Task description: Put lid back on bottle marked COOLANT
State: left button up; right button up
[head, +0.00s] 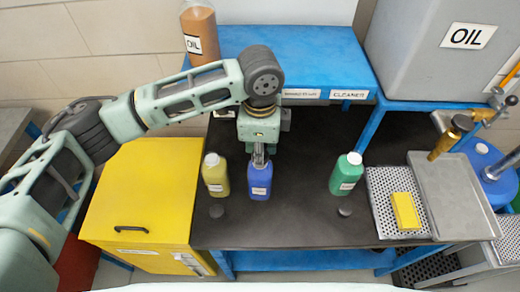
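A blue bottle (259,184) stands upright on the dark bench mat (290,228), between a yellow bottle (216,180) on its left and a green bottle (345,178) on its right. The bottle labels are too small to read. One dark round lid (217,211) lies in front of the yellow bottle, and another dark lid (345,211) lies in front of the green one. My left gripper (260,158) points down directly over the blue bottle's top and hides its mouth. I cannot tell whether its fingers hold anything. My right gripper is out of view.
A blue shelf (300,50) carries an orange-brown OIL bottle (199,35) behind my arm. A grey OIL tank (440,50) with a brass tap (447,143) stands right. A metal tray (450,195) and yellow block (405,211) lie below. The mat's front middle is clear.

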pick_arm(q)
jog(key=o, duration=0.8)
jog(key=o, duration=0.5)
notch_tip(320, 180, up, 5)
jog(key=p, duration=0.5)
jog(key=shift+p, duration=0.3)
jog(key=shift+r+p, duration=0.3)
jog(key=shift+r, duration=0.7)
